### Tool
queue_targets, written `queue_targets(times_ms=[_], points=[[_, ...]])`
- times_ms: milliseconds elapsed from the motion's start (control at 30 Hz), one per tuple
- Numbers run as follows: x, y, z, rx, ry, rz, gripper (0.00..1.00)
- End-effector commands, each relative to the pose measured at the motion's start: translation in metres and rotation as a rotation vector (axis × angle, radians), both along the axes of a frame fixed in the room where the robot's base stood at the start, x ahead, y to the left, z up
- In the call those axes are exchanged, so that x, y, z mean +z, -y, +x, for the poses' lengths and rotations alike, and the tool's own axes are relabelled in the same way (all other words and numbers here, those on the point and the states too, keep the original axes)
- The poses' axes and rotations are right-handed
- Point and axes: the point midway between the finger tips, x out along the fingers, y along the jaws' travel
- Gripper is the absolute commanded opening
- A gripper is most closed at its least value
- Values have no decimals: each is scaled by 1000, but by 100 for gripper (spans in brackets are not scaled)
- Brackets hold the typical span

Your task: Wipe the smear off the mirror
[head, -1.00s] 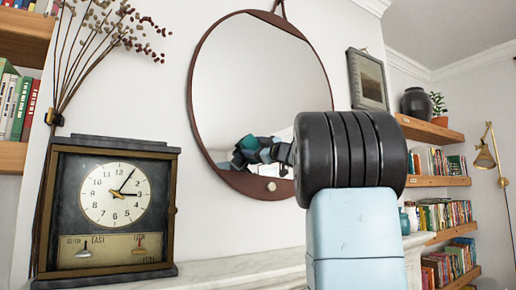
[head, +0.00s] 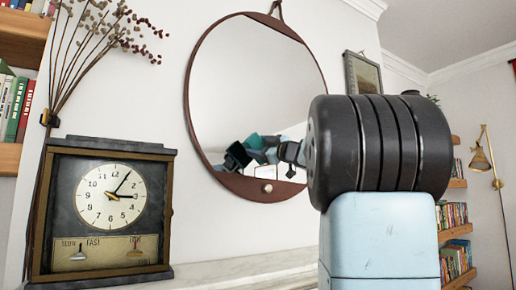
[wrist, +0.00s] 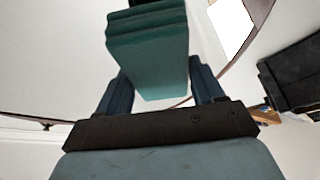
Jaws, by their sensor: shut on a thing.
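The round mirror (head: 255,85) hangs on the wall in a thin brown frame, with a wider brown band at its bottom. Its lower part reflects my arm and something teal. I make out no distinct smear on the glass in either view. In the wrist view, my gripper (wrist: 160,88) is shut on a teal block-like sponge (wrist: 150,60), which sticks out beyond the fingers. The mirror's curved rim (wrist: 252,45) passes beyond it. Whether the sponge touches the glass I cannot tell. In the head view the gripper itself is hidden behind my arm; only its reflection shows.
A dark clock (head: 105,205) stands on the left of the pale mantel (head: 245,267), beside tall dried stems (head: 75,65). Bookshelves (head: 455,215) and a brass lamp (head: 481,158) are at the right. A picture frame (head: 362,73) hangs right of the mirror.

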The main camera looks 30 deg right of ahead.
Motion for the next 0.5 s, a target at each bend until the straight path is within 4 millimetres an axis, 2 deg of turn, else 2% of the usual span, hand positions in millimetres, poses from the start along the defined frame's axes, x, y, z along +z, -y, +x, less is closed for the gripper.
queue_targets(times_ms=[333, 500], points=[[0, 0, -1, 0, 0, 0, 33], [0, 0, -10, 0, 0, 1, 33]])
